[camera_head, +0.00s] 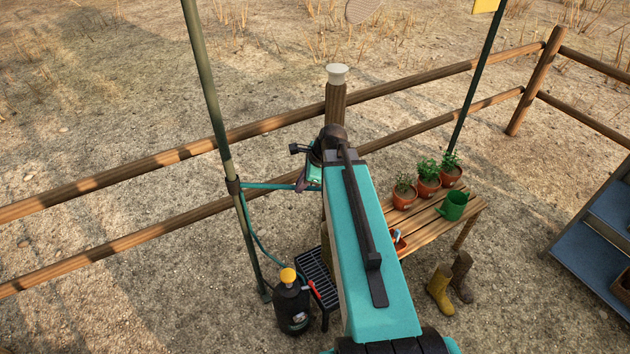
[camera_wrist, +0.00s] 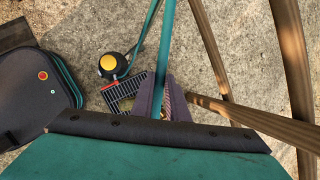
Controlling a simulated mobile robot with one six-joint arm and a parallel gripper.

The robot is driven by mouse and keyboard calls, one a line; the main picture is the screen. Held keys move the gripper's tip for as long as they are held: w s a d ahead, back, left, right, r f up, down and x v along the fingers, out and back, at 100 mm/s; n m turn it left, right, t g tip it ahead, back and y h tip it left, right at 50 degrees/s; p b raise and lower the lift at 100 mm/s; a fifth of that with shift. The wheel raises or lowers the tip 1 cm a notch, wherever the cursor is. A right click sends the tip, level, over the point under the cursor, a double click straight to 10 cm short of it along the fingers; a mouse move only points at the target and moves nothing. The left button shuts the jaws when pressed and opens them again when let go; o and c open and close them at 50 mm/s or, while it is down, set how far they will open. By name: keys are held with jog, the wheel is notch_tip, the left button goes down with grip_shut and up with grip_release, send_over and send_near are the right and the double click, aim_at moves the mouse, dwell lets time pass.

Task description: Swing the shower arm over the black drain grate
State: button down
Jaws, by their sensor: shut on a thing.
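The shower arm (camera_head: 268,186) is a thin teal tube that reaches right from a collar on the green pole (camera_head: 246,215). My gripper (camera_head: 302,186) is shut on the tube near its right end; my arm hides what lies beyond. In the wrist view my gripper's fingers (camera_wrist: 165,100) close around the teal tube (camera_wrist: 166,40). The black drain grate (camera_head: 318,272) is a slatted stand on the ground, below my gripper and slightly right of it. The grate (camera_wrist: 122,94) lies below and left of the fingers in the wrist view.
A black bottle with a yellow cap (camera_head: 291,306) stands beside the grate, and a teal hose hangs near the pole. A wooden bench (camera_head: 424,222) with potted plants and a green can (camera_head: 453,206) is at right. Boots (camera_head: 441,288) stand in front. A rail fence runs behind.

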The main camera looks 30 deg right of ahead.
jog(key=shift+s+a, duration=0.3)
dwell(0.4)
jog(key=c, duration=1.7)
grip_release()
jog(key=shift+c, duration=0.2)
jog(key=shift+r, duration=0.1)
jog(key=b+v, duration=0.2)
jog(key=v, duration=1.1)
jog(key=shift+s+r, duration=0.25)
jog(key=shift+s, duration=0.05)
